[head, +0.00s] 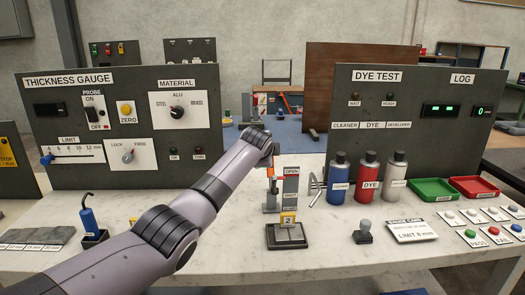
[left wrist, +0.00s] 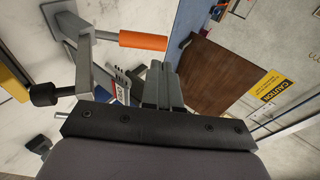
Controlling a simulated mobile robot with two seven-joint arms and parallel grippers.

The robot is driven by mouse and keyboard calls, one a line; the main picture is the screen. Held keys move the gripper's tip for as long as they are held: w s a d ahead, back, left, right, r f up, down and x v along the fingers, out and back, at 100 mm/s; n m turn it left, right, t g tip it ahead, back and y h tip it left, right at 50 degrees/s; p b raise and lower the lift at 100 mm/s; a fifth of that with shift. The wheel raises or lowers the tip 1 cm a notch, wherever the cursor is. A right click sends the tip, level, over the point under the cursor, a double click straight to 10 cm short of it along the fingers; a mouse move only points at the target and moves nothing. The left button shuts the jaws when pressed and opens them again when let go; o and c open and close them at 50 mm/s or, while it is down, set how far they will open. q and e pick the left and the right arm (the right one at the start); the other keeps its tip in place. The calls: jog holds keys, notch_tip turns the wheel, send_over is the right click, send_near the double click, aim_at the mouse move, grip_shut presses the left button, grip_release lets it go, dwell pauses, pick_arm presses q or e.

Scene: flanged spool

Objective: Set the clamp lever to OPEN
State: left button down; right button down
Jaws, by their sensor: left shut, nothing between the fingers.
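The toggle clamp stands on the bench at the middle of the head view, with an orange-handled lever (head: 274,186) and a grey label plate (head: 291,187) marked OPEN at its top. In the left wrist view the orange handle (left wrist: 143,40) lies beyond my fingers, on a grey clamp frame with a black rubber tip (left wrist: 43,92). My left gripper (left wrist: 160,82) is shut and empty, close to the clamp, with a visible gap to the orange handle. In the head view my left forearm and wrist partly hide the gripper and the clamp's upper part. My right gripper is out of view.
A black fixture with a yellow tag 2 (head: 287,236) sits in front of the clamp. Cleaner (head: 338,180), dye (head: 367,180) and developer bottles stand to the right. The thickness gauge panel (head: 60,140) is at left, the dye test panel (head: 410,88) at right.

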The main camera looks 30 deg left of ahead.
pick_arm(q)
jog(key=v, duration=0.7)
jog(key=shift+r, duration=0.45)
jog(key=shift+s, duration=0.15)
